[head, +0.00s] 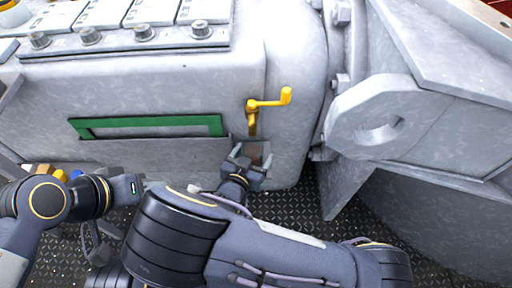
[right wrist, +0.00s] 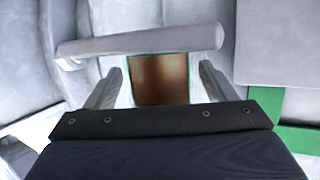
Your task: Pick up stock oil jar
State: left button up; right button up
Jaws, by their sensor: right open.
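The stock oil jar (right wrist: 160,80) appears in the right wrist view as a squarish vessel with brown contents and pale greenish clear edges. Its top is hidden behind a grey bar. My right gripper (right wrist: 160,88) is open, with one finger on each side of the jar and gaps visible between. In the head view the jar (head: 258,150) is a small brownish-grey patch against the machine's front, below the yellow crank. My right gripper (head: 252,160) reaches up to it there. My left arm is at the lower left; its gripper (head: 102,240) is small and dark, its opening unclear.
A yellow crank (head: 268,102) sticks out just above the jar. A grey bar (right wrist: 140,42) crosses close above it in the wrist view. A green-framed slot (head: 150,125) lies to the left. A large grey bracket (head: 385,120) stands at right. Studded deck (head: 300,207) shows below.

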pick_arm(q)
jog(key=shift+s, duration=0.1)
pick_arm(e)
jog(key=c, duration=1.2)
pick_arm(q)
jog(key=shift+r, duration=0.15)
pick_arm(e)
jog(key=shift+r, duration=0.2)
